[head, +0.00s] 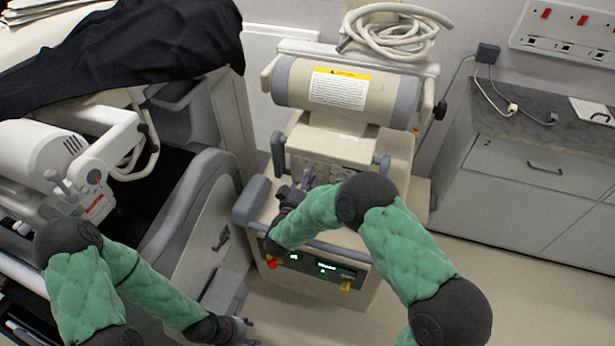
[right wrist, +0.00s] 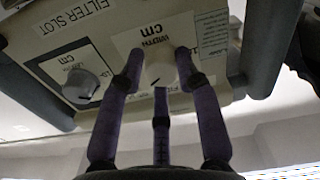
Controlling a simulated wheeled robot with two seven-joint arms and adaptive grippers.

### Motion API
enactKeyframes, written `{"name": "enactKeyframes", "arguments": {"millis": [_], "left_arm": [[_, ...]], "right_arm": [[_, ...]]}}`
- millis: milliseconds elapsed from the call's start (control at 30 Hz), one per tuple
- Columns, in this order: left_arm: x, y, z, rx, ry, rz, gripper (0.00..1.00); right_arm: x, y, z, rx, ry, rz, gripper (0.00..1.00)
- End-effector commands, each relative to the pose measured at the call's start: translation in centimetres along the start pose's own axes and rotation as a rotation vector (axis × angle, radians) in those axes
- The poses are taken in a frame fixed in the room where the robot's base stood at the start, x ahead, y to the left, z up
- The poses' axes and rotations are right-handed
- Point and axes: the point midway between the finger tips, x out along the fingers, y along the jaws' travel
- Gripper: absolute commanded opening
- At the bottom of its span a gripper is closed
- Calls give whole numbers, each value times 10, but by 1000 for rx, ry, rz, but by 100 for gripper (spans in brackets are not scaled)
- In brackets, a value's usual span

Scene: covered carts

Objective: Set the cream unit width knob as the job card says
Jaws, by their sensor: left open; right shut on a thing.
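The cream unit (head: 325,132) stands at the centre of the head view, with a large cylinder on top. In the right wrist view its panel appears upside down. The width knob (right wrist: 159,72) is pale and round, under a label reading WIDTH cm. My right gripper (head: 306,176) is at the front of the unit. In the right wrist view its purple fingers (right wrist: 160,75) are closed around the width knob. The knob's pointer is partly hidden, so its setting cannot be read. My left gripper (head: 248,331) is open and empty, low beside the unit. No readable job card shows.
A second knob (right wrist: 82,86) sits beside the width knob on a dark-framed plate, near a FILTER SLOT label (right wrist: 68,18). A white unit (head: 40,150) partly under a black cloth (head: 130,55) stands at left. A grey counter (head: 540,125) with a paper (head: 592,108) is at right.

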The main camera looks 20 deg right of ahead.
Motion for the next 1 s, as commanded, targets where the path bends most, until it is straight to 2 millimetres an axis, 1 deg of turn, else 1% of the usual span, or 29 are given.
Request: {"name": "enactKeyframes", "arguments": {"millis": [33, 67, 100, 167, 200, 500, 633, 767, 1000], "left_arm": [[1, 0, 0, 0, 0, 0, 54], [1, 0, 0, 0, 0, 0, 54], [1, 0, 0, 0, 0, 0, 54], [1, 0, 0, 0, 0, 0, 54], [1, 0, 0, 0, 0, 0, 54], [1, 0, 0, 0, 0, 0, 54], [1, 0, 0, 0, 0, 0, 54], [0, 0, 0, 0, 0, 0, 54], [0, 0, 0, 0, 0, 0, 54]], "right_arm": [[-2, -2, 6, -7, -10, -7, 1], [-2, -2, 6, -7, -10, -7, 1], [-2, -2, 6, -7, -10, -8, 37], [-2, -2, 6, -7, -11, -8, 54], [-2, -2, 6, -6, -10, -7, 56], [-2, -1, 3, -2, -5, -4, 56], [-9, -1, 3, -2, -4, -4, 56], [-29, -1, 2, -3, -3, -7, 56], [-77, -2, 2, -4, -4, -9, 56]]}}
